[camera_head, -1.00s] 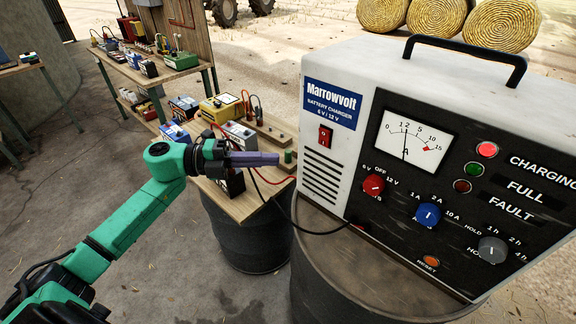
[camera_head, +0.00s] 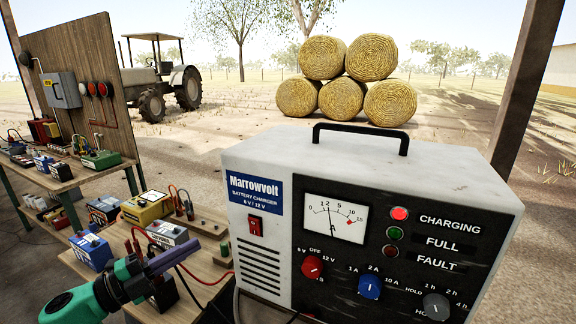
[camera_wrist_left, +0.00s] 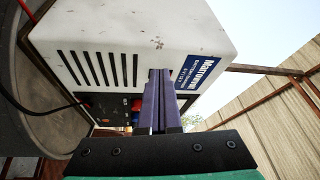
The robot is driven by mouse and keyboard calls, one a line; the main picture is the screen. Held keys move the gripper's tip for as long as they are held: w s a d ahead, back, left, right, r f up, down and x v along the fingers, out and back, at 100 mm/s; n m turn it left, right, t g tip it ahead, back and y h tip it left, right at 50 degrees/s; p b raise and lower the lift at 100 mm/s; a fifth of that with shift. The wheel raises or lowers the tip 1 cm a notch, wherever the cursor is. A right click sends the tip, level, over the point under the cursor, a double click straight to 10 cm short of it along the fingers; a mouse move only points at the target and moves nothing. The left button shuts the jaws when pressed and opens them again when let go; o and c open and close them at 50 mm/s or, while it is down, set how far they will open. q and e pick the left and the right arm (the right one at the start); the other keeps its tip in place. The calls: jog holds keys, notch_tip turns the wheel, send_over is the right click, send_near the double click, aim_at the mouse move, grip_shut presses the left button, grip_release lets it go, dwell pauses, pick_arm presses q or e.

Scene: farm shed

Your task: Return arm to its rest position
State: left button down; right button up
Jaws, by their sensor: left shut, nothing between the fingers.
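My left gripper (camera_head: 194,247) is at the lower left of the head view, its purple fingers together and empty. It is left of the white battery charger (camera_head: 262,158), in front of the near wooden bench. The fingers also show in the left wrist view (camera_wrist_left: 160,76), pointing toward the charger's vented side (camera_wrist_left: 100,50); I cannot tell the gap. The charger's red lamp (camera_head: 399,214) by "CHARGING" is lit, and its meter needle (camera_head: 331,222) stands left of mid-scale. My right gripper is not in view.
Close behind my gripper, a bench holds a white battery (camera_head: 167,234), a yellow battery (camera_head: 146,207), a blue battery (camera_head: 90,250) and cables. A farther bench (camera_head: 75,178) stands left. A tractor (camera_head: 160,80) and hay bales (camera_head: 345,82) are far back on open ground.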

pick_arm(q)
jog(key=a+f+n+y, duration=0.3)
jog(key=f+n+y, duration=0.4)
jog(key=n+y, duration=0.15)
jog(key=a+f+n+y, duration=0.3)
jog(key=f+n+y, duration=0.45)
jog(key=n, duration=0.25)
jog(key=s+d+f+n+g+h, duration=0.1)
jog(key=s+d+f+n+g, duration=0.15)
jog(key=s+f+g, duration=0.5)
jog(key=s+d+f+n+g+h, duration=0.15)
jog(key=s+d+f, duration=0.25)
jog(key=s, duration=0.7)
jog(key=s+f+g, duration=0.2)
jog(key=s+f, duration=0.1)
jog(key=f, duration=2.1)
jog(key=s+a+f+g, duration=0.1)
jog(key=s+a+f, duration=0.2)
jog(key=s+f, duration=1.1)
jog(key=s+y, duration=0.1)
jog(key=s, duration=0.1)
jog(key=shift+s+g, duration=0.3)
jog(key=shift+s, duration=0.1)
